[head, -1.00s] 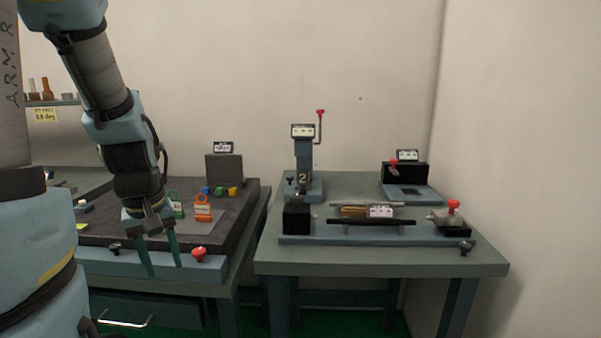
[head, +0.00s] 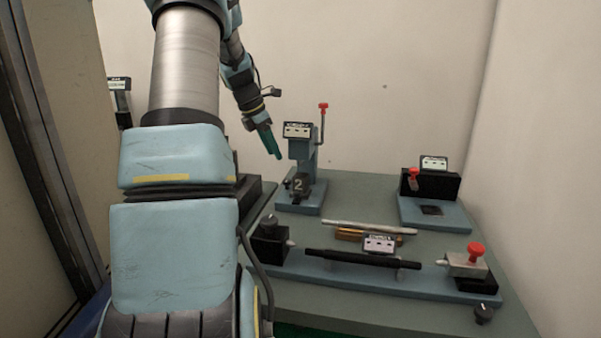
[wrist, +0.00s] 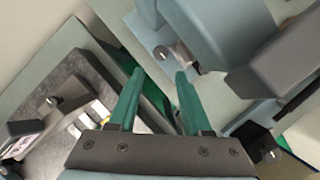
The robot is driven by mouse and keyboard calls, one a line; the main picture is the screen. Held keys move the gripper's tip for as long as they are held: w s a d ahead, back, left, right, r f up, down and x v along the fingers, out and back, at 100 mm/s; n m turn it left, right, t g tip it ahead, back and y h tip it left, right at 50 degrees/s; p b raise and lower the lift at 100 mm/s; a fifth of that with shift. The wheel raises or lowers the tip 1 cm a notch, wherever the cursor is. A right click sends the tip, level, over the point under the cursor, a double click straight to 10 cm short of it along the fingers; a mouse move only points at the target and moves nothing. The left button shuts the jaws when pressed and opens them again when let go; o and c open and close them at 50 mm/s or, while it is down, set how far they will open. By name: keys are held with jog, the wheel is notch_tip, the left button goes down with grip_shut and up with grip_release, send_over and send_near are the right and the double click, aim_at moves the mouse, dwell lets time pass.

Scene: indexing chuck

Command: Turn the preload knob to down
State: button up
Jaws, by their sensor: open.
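A small dark knob (head: 287,184) sits at the press's lower left. A knob (wrist: 162,52) on a blue surface shows beyond the fingertips in the wrist view. Other dark knobs are on the left black block (head: 270,219) of the long fixture and at its front right corner (head: 484,312). No readable label shows which is the preload knob, nor its setting.
The long blue fixture base (head: 330,270) holds a black bar (head: 362,258) and a red-topped clamp (head: 475,252). A red-handled lever (head: 323,118) rises beside the press. A black unit (head: 432,184) stands back right. The bench between press and unit is clear.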

aim_at(286, 180)
jog(key=p+x, duration=0.2)
jog(key=x, duration=0.8)
jog(key=shift+s+f, duration=0.1)
jog(key=shift+f, duration=0.1)
grip_shut()
